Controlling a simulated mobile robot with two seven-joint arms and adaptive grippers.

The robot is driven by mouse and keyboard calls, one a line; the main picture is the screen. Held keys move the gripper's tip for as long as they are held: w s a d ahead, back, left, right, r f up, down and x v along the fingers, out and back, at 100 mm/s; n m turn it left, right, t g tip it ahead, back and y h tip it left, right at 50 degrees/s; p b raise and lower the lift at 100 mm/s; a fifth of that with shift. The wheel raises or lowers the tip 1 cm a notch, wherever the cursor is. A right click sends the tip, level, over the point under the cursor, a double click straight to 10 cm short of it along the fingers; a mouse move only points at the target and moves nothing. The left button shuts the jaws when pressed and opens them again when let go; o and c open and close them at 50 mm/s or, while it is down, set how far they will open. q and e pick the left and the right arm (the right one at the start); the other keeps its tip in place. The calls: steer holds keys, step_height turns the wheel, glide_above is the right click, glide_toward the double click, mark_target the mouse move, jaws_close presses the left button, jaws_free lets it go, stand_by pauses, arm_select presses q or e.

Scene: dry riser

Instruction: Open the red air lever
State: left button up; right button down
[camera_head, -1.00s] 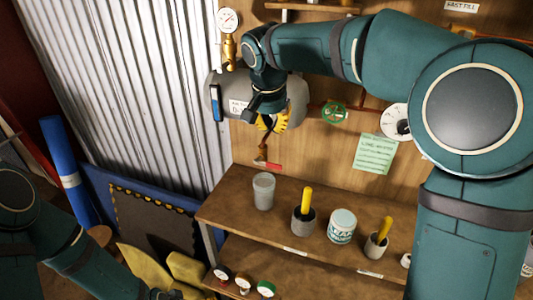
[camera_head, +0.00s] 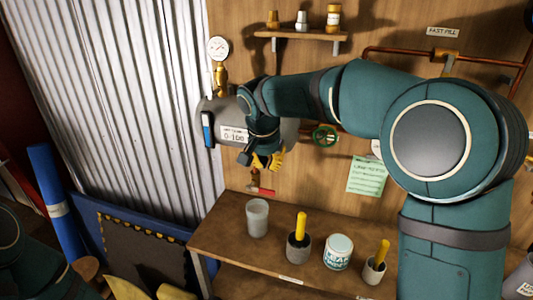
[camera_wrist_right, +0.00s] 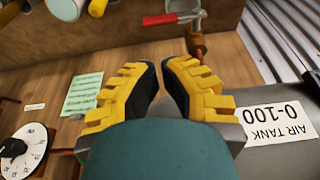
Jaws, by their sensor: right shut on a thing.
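The red air lever (camera_head: 262,190) is a small red bar with a pale end, below the grey air tank (camera_head: 222,122), at the foot of a short brass pipe. It also shows at the top of the right wrist view (camera_wrist_right: 170,18). My right gripper (camera_head: 268,160), with yellow ribbed fingers, is just above the lever under the tank and looks apart from it. In the right wrist view its fingers (camera_wrist_right: 162,70) are close together. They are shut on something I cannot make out. My left gripper is out of view.
A wooden shelf (camera_head: 235,227) below holds a grey cup (camera_head: 257,217), yellow-handled brushes in pots and a labelled tin (camera_head: 338,252). A green valve wheel (camera_head: 325,135) and a green note (camera_head: 367,176) are to the right. A gauge (camera_head: 218,48) stands above the tank.

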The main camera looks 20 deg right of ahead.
mark_target(262, 189)
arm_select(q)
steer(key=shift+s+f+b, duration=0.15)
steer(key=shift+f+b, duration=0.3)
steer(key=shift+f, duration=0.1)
arm_select(e)
step_height(262, 189, down, 7)
steer(key=shift+w+d, duration=0.25)
steer(key=shift+w, duration=0.15)
arm_select(q)
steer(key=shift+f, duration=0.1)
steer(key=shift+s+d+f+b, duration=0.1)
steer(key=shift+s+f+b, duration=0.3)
steer(key=shift+b, duration=0.2)
arm_select(e)
steer(key=shift+s+d+f+t+y, duration=0.1)
steer(key=shift+f+t+y, duration=0.1)
steer(key=shift+t+y, duration=0.1)
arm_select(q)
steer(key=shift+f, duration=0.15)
